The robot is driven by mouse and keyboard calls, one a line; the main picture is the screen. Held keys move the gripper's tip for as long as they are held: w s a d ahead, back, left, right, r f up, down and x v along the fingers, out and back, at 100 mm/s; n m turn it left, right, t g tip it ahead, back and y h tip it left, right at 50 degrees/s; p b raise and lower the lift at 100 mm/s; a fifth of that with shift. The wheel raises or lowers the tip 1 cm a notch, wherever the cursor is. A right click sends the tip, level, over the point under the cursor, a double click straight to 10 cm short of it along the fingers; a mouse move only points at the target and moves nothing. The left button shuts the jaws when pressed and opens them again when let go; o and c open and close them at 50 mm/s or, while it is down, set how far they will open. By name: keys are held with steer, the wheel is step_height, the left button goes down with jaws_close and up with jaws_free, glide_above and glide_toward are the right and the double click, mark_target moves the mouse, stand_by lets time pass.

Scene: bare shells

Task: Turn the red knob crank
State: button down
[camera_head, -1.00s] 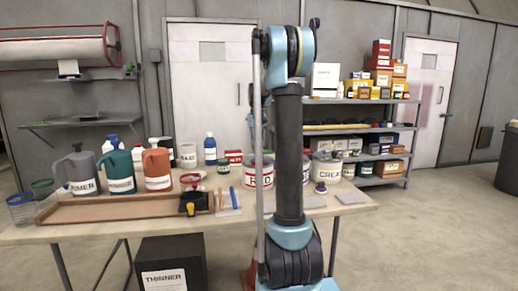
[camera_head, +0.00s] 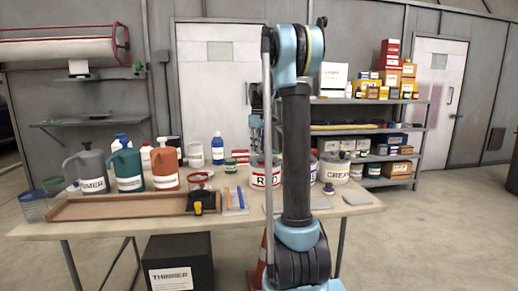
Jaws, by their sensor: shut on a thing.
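A white paint can with a red label reading RED (camera_head: 265,178) stands on the table, partly behind my arm. My gripper (camera_head: 256,146) points down just above the top of this can, beyond my arm, and is small and partly hidden. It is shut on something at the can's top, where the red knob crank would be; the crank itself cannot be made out. A can with a label starting CREA (camera_head: 335,172) stands to the right of my arm.
Grey, green and orange jugs (camera_head: 165,166) stand at the left on the table (camera_head: 130,227), behind a long brown tray (camera_head: 118,207). A loaded shelf (camera_head: 425,130) is behind at right.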

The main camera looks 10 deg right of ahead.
steer(key=shift+a+n, duration=0.1)
steer(key=shift+n, duration=0.4)
steer(key=c, duration=1.4)
jaws_free()
step_height(320, 180, up, 12)
steer(key=shift+f, duration=0.1)
steer(key=shift+s, duration=0.15)
